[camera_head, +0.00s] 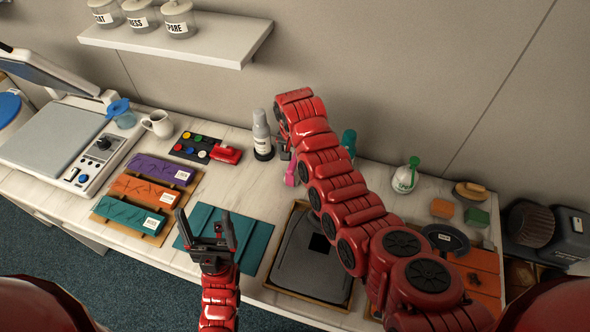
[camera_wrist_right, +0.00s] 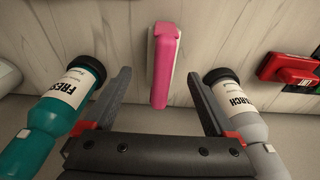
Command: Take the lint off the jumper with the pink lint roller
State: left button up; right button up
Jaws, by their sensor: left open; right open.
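The pink lint roller (camera_wrist_right: 163,65) lies on the pale counter in the right wrist view, ahead of and between the two open fingers of my right gripper (camera_wrist_right: 160,78), not gripped. In the head view only a bit of the roller's pink (camera_head: 290,177) shows beside my right arm, which hides most of that gripper. A dark grey flat piece (camera_head: 297,262), possibly the folded jumper, lies in a wooden-edged tray at the front; my right arm covers part of it. I cannot make out lint on it. My left gripper (camera_head: 205,225) is open and empty over a teal ribbed panel (camera_head: 249,245).
A grey-white bottle (camera_head: 262,135) and a teal bottle (camera_head: 349,140) flank the roller closely. A button panel with a red part (camera_head: 227,154) is left of them. A white sprayer (camera_head: 405,178) stands to the right. A shelf (camera_head: 185,42) hangs above the counter.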

jog(key=f+b, duration=0.1)
jog(key=f, duration=0.1)
jog(key=w+f+b, duration=0.1)
jog(key=f+b, duration=0.1)
jog(key=f, duration=0.1)
jog(key=shift+w, duration=0.15)
jog(key=shift+f, duration=0.15)
jog(key=shift+f+b, duration=0.1)
jog(key=shift+b, duration=0.3)
dwell(0.4)
grip_shut()
dwell(0.3)
